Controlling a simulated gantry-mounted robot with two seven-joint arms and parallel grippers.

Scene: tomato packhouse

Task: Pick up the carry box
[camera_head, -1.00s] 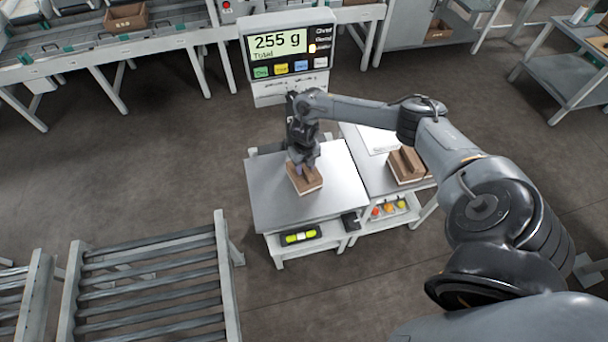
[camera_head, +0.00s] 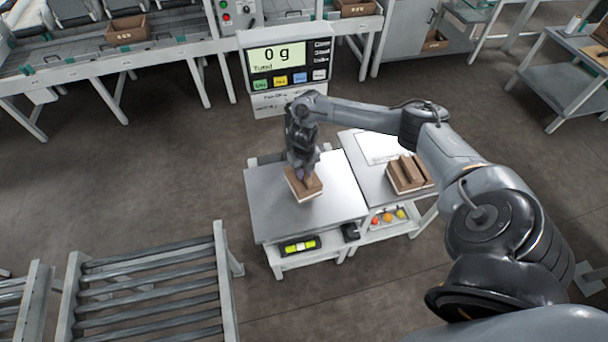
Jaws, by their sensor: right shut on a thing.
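The carry box (camera_head: 306,191) is a small brown box with a pale lower edge. It is over the metal scale platform (camera_head: 270,215), and the scale display (camera_head: 277,57) reads 0 g. My right gripper (camera_head: 303,172) points down from above and is shut on the box's upper part. Its fingertips are partly hidden by the wrist and the box. The gap between box and platform is too small to judge. My left gripper is not in view.
A side table (camera_head: 375,165) to the right holds more brown boxes (camera_head: 408,173) and a white sheet. Coloured round items lie on its lower shelf. A roller conveyor (camera_head: 150,285) stands at lower left. A conveyor line runs along the back. Open floor lies between.

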